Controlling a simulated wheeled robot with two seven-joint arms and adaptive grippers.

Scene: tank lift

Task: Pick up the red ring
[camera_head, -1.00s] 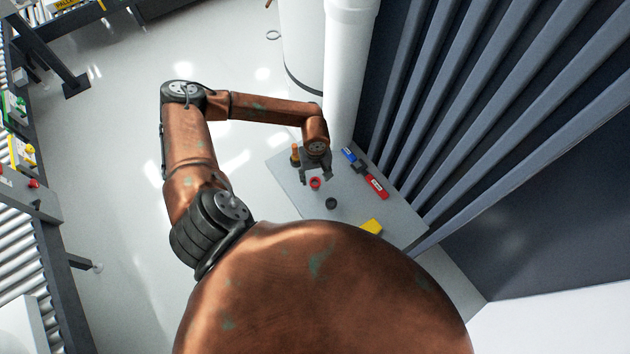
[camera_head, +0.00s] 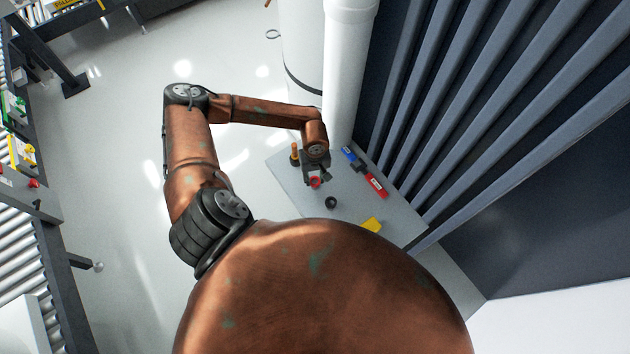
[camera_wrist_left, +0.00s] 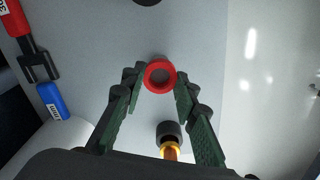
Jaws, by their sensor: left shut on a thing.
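The red ring (camera_head: 315,187) is at the grey table (camera_head: 290,186), between the fingertips of my left gripper (camera_head: 316,181). In the left wrist view the red ring (camera_wrist_left: 160,88) sits between the two tips of the left gripper (camera_wrist_left: 161,77), which are shut on it from both sides. Its round opening faces the camera. I cannot tell whether it still touches the table. My right gripper is not in view.
A black ring (camera_head: 331,203) and a yellow piece (camera_head: 371,225) lie nearer my body. A red piece (camera_head: 376,186) and a blue piece (camera_head: 349,154) lie right of the gripper. An orange-topped object (camera_head: 294,152) stands close on its left. White columns (camera_head: 347,80) rise behind.

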